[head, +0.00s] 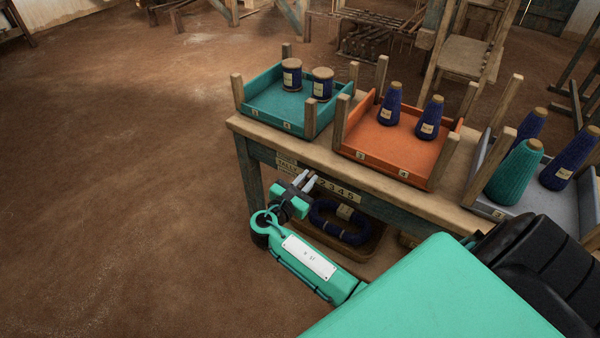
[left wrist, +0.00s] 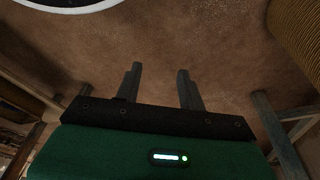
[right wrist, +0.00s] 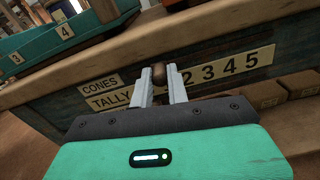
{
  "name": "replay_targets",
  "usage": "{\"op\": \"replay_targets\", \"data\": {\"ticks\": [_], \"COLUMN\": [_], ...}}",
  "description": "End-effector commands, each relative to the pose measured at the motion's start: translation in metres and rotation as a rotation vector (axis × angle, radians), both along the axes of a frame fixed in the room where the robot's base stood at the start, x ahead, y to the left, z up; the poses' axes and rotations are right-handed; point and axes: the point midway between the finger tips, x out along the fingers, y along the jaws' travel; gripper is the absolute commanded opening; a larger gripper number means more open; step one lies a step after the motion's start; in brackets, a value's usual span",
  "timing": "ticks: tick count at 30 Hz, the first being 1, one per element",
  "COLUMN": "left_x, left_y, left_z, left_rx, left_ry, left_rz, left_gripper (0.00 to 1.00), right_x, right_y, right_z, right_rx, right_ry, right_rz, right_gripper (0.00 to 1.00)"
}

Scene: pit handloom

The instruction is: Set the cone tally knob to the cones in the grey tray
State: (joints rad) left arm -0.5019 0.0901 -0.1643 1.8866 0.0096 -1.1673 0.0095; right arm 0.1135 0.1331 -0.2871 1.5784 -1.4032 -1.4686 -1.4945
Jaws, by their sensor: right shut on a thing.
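The tally knob (right wrist: 159,71) is a small brown wooden piece on the table's front edge board, between the "CONES TALLY" label (right wrist: 108,92) and the number strip (right wrist: 228,66). The strip shows 2 to 5; any lower number is hidden behind a finger. My right gripper (right wrist: 161,80) is shut on the knob; in the head view the gripper (head: 308,183) is at the table front. The grey tray (head: 562,204) at the right holds a teal cone (head: 514,172) and two blue cones (head: 570,158). My left gripper (left wrist: 158,78) is open and empty, seen only in its wrist view.
A teal tray (head: 265,112) with two spools and an orange tray (head: 385,152) with two blue cones stand on the table (head: 240,122). A blue yarn hank (head: 340,222) lies in a basket below. Open floor (head: 120,180) is at the left.

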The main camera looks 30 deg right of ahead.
Motion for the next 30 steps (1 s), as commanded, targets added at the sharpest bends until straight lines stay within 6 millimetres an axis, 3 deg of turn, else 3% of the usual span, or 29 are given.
{"op": "replay_targets", "data": {"ticks": [18,24,30], "left_x": [-0.036,-0.046,-0.048], "left_y": [0.015,0.018,0.019], "left_z": [-0.096,-0.113,-0.116], "left_rx": [0.022,0.026,0.027], "left_ry": [0.037,0.037,0.036], "left_rz": [-0.010,-0.013,-0.013], "left_gripper": [0.40,0.40,0.40], "right_x": [-0.049,-0.056,-0.057], "right_y": [-0.020,-0.022,-0.023], "right_z": [0.001,0.000,-0.001], "right_rx": [0.001,0.002,0.002], "right_ry": [0.005,0.003,0.002], "right_rz": [-0.002,-0.001,0.000], "right_gripper": [0.00,0.00,0.00]}}
